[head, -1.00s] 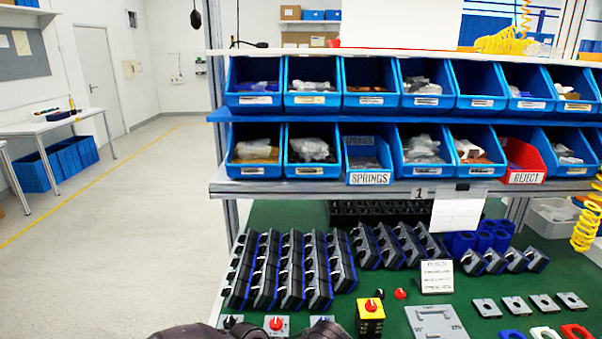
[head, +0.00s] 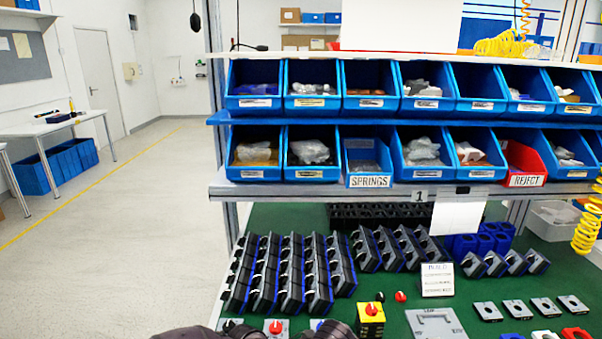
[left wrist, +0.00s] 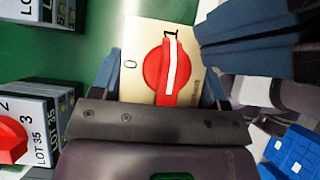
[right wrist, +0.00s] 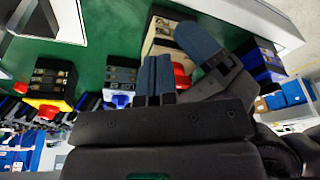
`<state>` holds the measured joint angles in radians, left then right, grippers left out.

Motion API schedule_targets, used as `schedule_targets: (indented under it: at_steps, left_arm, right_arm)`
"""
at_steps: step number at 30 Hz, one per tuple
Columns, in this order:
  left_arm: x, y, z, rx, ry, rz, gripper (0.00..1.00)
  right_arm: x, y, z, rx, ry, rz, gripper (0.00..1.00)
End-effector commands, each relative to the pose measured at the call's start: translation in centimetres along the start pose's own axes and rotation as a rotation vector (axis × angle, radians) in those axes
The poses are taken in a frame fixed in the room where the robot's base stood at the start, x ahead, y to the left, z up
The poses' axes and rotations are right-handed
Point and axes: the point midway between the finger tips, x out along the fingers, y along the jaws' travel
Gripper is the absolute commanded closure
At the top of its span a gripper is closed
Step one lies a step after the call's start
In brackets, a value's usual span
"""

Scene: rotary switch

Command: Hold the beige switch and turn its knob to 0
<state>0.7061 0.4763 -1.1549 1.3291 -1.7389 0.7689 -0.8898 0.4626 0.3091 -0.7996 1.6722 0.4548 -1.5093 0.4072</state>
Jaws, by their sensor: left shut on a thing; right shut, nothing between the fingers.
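The beige switch (left wrist: 140,88) shows in the left wrist view with its red knob (left wrist: 152,72) facing the camera. The knob's white line points up to the mark 1; the mark 0 is at its left. My left gripper (left wrist: 165,85) is shut on the switch body, one finger on each side. The right wrist view shows the beige switch (right wrist: 160,42) and its red knob (right wrist: 181,76), partly hidden by a left finger. My right gripper (right wrist: 156,75) is shut and empty, its fingertips close beside the knob; contact cannot be told. The head view shows neither gripper's fingers.
A yellow switch with a red knob (head: 370,318) stands on the green bench, near a grey plate (head: 436,324). A grey switch with a blue knob (right wrist: 121,82) is near my right gripper. Rows of dark switches (head: 290,270) fill the bench behind; blue bins are above.

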Motion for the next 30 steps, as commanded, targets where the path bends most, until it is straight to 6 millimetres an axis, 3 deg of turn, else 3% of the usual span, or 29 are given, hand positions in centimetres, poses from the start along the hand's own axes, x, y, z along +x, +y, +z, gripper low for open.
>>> schedule_targets:
  at_steps: [1,17,30]
  left_arm:
    - [0.6,-1.1,-0.4,0.018,0.009,-0.022,0.57]
    - [0.7,-1.2,-0.2,0.017,0.006,-0.023,0.57]
    - [0.7,-1.0,-0.4,0.012,0.008,-0.02,0.57]
  right_arm:
    - [-0.2,1.1,-0.5,0.016,0.011,0.019,1.0]
    - [-0.8,1.1,0.0,0.012,0.018,0.013,1.0]
    - [-4.6,0.7,-0.8,0.007,0.015,0.007,1.0]
